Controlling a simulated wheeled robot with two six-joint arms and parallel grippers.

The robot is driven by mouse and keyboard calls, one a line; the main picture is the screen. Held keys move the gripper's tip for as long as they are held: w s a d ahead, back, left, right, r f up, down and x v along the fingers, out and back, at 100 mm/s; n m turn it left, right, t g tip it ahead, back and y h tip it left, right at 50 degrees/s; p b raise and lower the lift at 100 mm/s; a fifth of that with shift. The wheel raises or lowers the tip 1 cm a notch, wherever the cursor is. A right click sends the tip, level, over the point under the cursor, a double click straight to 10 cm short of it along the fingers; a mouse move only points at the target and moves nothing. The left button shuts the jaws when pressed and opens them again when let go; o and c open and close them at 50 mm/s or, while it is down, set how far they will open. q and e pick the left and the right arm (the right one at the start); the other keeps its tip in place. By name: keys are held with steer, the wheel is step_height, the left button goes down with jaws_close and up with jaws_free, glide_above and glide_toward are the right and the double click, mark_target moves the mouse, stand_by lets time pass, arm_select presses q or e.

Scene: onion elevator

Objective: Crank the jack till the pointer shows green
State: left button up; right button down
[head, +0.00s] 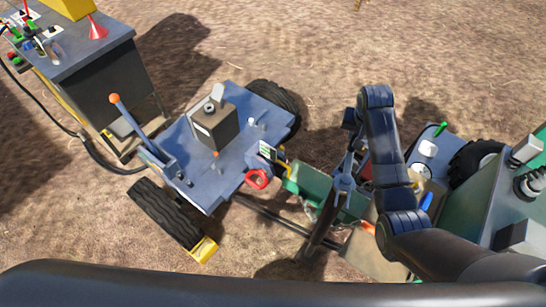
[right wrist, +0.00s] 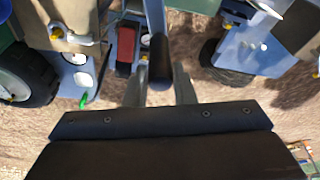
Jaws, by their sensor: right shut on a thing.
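My right gripper (head: 343,186) is low over the gap between the blue trailer and the green machine. In the right wrist view its two grey fingers (right wrist: 160,88) are shut on a black handle grip (right wrist: 160,58) at the end of a grey bar, which looks like the jack's crank. My arm hides most of the crank in the head view. A small white gauge plate (head: 266,150) with a yellow part (head: 280,163) beside it stands at the trailer's front edge. Its pointer is too small to read. My left gripper is not in view.
The blue trailer (head: 235,155) carries a grey box (head: 214,125) and an orange-tipped lever (head: 122,112). A red ring (head: 257,179) is at its front edge. A dark cabinet (head: 85,65) stands at the left. The green machine (head: 500,195) is at the right.

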steer(key=shift+s+d+f+m, duration=0.15)
steer(key=shift+d+m, duration=0.15)
steer(key=shift+d, duration=0.2)
steer(key=shift+s+d+m+h, duration=0.3)
steer(key=shift+s+d+m, duration=0.05)
steer(key=shift+d+m, duration=0.35)
